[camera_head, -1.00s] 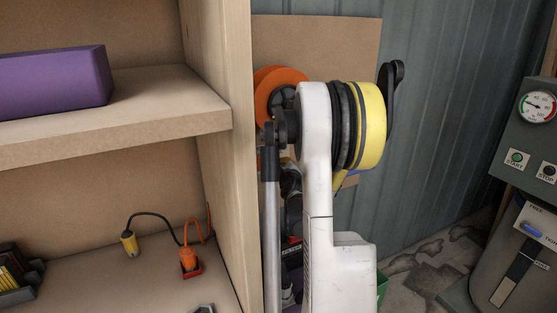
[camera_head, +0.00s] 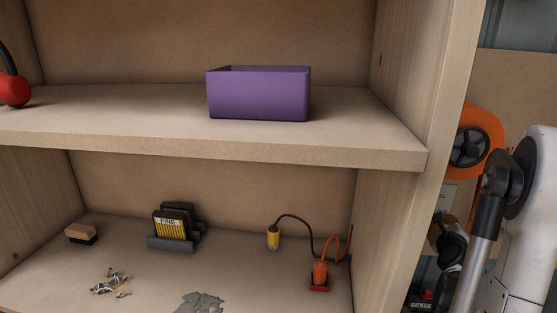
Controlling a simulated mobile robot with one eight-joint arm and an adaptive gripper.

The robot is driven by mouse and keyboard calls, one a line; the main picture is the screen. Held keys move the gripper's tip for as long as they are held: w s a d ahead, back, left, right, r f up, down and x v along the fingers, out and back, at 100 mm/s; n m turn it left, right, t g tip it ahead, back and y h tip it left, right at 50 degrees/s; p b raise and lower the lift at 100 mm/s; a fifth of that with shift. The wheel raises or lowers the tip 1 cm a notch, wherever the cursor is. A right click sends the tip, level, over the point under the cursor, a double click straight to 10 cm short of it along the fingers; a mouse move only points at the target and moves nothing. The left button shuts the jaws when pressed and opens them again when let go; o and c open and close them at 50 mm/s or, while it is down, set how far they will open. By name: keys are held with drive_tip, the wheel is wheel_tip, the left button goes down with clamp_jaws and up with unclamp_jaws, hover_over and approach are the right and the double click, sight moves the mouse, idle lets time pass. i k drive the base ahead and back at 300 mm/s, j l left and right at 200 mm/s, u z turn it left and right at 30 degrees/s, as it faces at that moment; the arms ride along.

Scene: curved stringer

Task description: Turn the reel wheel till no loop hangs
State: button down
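An orange wheel with a dark spoked hub (camera_head: 470,142) shows at the right, beyond the shelf's side panel and partly behind my white arm. It looks like a reel wheel, but I cannot tell for sure. No hanging loop can be made out at it, as my arm covers much of that area. My gripper is outside the view; only upper parts of my arm show at the right edge.
A wooden shelf unit fills most of the view; its side panel (camera_head: 413,110) stands between the shelves and the wheel. The upper shelf holds a purple box (camera_head: 258,95). Below are an orange plug (camera_head: 319,275), a yellow connector (camera_head: 273,238), a card holder (camera_head: 174,228) and a brush (camera_head: 81,234).

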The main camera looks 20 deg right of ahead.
sight(471, 144)
drive_tip(key=k, duration=1)
